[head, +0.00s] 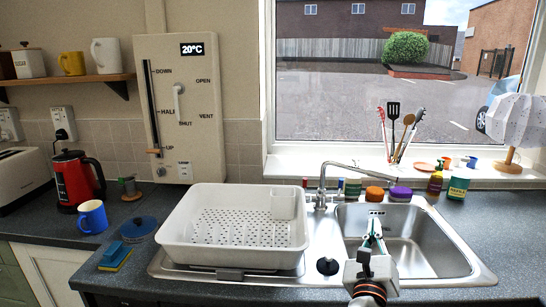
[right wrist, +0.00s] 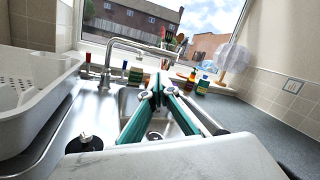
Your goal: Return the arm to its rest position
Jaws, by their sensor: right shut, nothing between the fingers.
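My right gripper (head: 374,228) is over the steel sink (head: 430,255) in the head view, pointing away from me towards the window. Its green-lined fingers are shut with nothing between them. In the right wrist view the fingertips (right wrist: 157,88) meet in front of the far side of the sink, below the tap. I cannot tell exactly how high above the basin the gripper is. My left gripper is not in view.
The tap (head: 322,180) rises behind the sink, near several jars and bottles. A white dish rack (head: 175,243) stands left of the gripper. A blue mug (head: 92,216) and red kettle (head: 74,182) are further left. The counter right of the sink (head: 505,235) is clear.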

